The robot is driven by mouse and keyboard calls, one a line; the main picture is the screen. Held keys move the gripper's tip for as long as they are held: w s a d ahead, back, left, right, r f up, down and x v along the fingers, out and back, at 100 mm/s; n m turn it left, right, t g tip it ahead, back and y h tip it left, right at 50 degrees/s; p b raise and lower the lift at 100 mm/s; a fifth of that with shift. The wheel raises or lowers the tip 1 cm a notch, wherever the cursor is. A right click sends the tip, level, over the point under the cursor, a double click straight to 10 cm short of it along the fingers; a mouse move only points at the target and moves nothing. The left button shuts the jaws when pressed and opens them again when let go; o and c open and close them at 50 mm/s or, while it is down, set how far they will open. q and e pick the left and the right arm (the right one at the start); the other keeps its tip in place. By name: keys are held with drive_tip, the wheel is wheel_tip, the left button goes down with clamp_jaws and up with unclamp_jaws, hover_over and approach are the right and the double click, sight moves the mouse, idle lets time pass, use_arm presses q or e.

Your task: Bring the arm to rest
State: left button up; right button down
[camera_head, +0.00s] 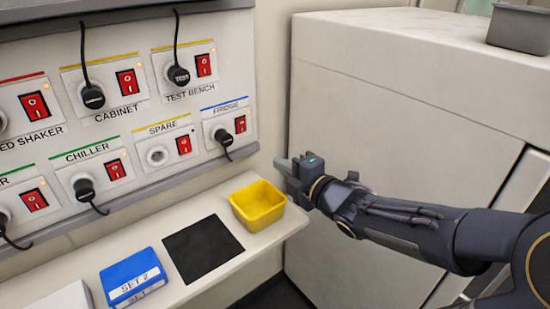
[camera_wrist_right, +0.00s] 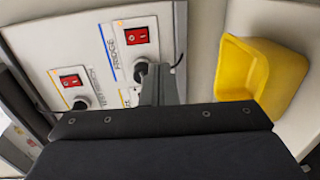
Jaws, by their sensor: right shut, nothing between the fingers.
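My right arm (camera_head: 420,228) reaches in from the right in the head view. Its gripper (camera_head: 286,163) is shut and empty, in front of the wall to the right of the FRIDGE socket and above the yellow bin. In the right wrist view the shut fingers (camera_wrist_right: 159,84) point toward the panel, overlapping the area just below the FRIDGE plug (camera_wrist_right: 141,68). I cannot tell from this whether they touch anything. The FRIDGE plug (camera_head: 223,137) sits in its socket with its cable hanging. My left gripper is not in view.
A socket panel (camera_head: 130,185) with red switches and black plugs fills the left; the SPARE socket (camera_head: 157,156) is empty. On the ledge stand a yellow bin (camera_head: 258,205), a black mat (camera_head: 203,248) and a blue SET 2 box (camera_head: 133,277). A large white cabinet (camera_head: 390,90) stands right.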

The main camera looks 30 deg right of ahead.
idle(0.6)
drive_tip(key=s+a+f+m+g+y, duration=0.1)
drive_tip(key=s+a+f+m+g, duration=0.45)
drive_tip(key=s+m, duration=0.45)
drive_tip(key=s+a+f+m+g+y, duration=0.1)
drive_tip(key=s+a+f+m+g, duration=0.45)
drive_tip(key=s+m, duration=0.4)
wheel_tip(320, 180, up, 13)
drive_tip(key=a+m+p, duration=0.1)
drive_tip(key=p, duration=1.1)
drive_tip(key=shift+s+p, duration=0.25)
drive_tip(key=shift+p, duration=0.1)
drive_tip(key=shift+a, duration=0.1)
drive_tip(key=shift+s, duration=0.1)
